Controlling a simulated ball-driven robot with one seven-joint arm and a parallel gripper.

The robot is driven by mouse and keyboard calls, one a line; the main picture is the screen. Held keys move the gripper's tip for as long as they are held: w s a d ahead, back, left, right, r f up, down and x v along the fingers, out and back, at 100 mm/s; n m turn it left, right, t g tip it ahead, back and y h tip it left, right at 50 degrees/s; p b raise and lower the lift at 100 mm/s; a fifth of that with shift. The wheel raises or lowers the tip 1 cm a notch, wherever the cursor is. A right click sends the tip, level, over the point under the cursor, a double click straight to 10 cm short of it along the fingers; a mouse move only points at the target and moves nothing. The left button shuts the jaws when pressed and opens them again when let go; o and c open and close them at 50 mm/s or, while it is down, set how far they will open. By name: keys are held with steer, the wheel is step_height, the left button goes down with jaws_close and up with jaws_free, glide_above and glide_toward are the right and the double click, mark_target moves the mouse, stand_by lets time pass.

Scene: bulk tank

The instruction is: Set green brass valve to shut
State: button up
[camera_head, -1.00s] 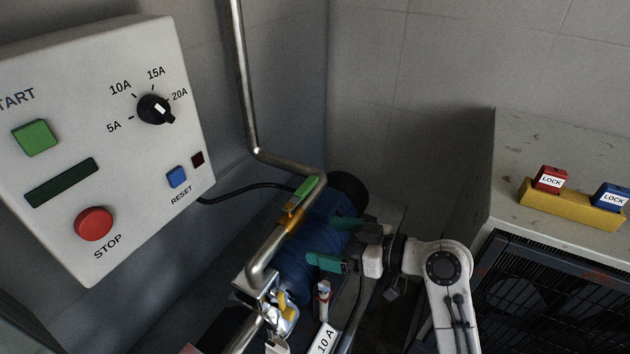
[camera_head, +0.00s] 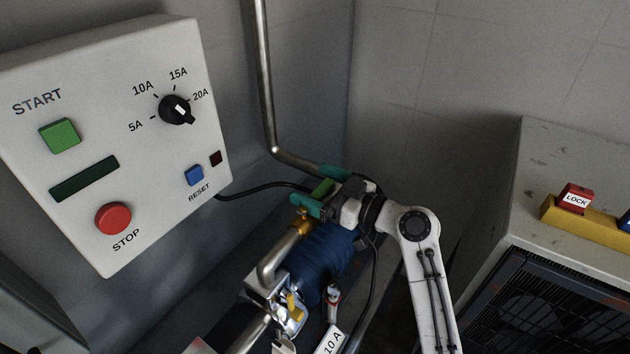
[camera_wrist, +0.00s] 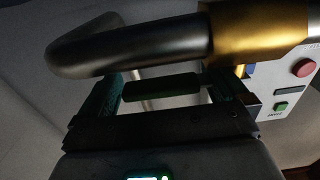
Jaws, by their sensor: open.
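The valve has a brass body (camera_head: 301,225) on a metal pipe above a blue motor. Its green lever (camera_head: 322,187) lies roughly along the pipe. My gripper (camera_head: 318,187) is open at the lever, with one teal finger toward each end of it. In the wrist view the lever (camera_wrist: 160,91) looks dark and spans most of the gap between the fingers, without clear contact. The brass body (camera_wrist: 255,30) shows at upper right there, beside the pipe (camera_wrist: 140,48). My gripper hides part of the lever in the head view.
The blue motor (camera_head: 328,262) sits just below the pipe. A panel (camera_head: 140,75) with a dial and buttons stands at left. A cabinet with a red lock block (camera_head: 575,198) stands at right.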

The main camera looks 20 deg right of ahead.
steer(key=shift+w+a, duration=0.25)
steer(key=shift+w, duration=0.1)
steer(key=c, duration=1.5)
